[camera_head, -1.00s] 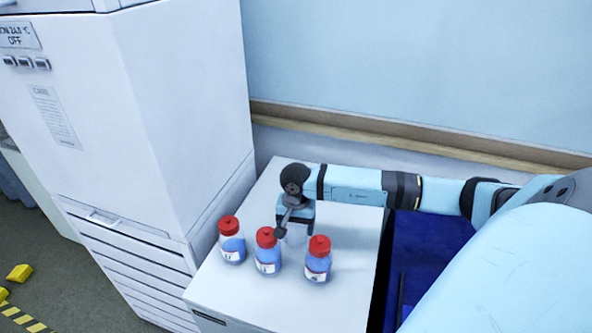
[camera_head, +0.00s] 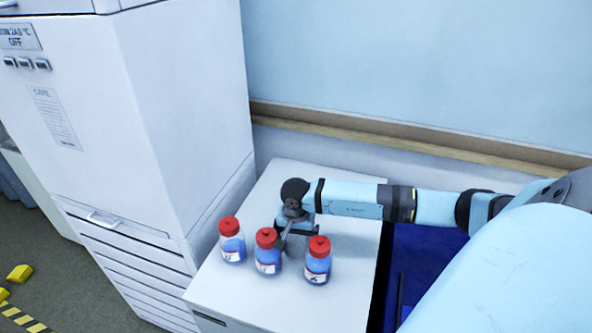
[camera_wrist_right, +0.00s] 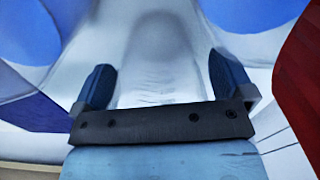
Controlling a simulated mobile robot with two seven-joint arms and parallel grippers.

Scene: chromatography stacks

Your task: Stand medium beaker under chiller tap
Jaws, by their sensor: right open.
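My right gripper (camera_head: 290,236) reaches down over a low white cabinet, behind three red-capped bottles. In the right wrist view its two dark fingers (camera_wrist_right: 162,84) stand apart. A clear, glass-like vessel (camera_wrist_right: 160,50), which may be the medium beaker, lies between and beyond them; I cannot tell whether they touch it. In the head view the gripper and bottles hide the vessel. A tall white unit (camera_head: 165,110) with a sign ending in OFF stands at left; I cannot tell whether it is the chiller. No tap shows. My left gripper is out of view.
The bottles with blue contents, left (camera_head: 232,243), middle (camera_head: 267,254) and right (camera_head: 318,263), stand close to the gripper on the white cabinet top (camera_head: 350,235). Bare top lies right of them. A wall with a rail (camera_head: 380,137) runs behind.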

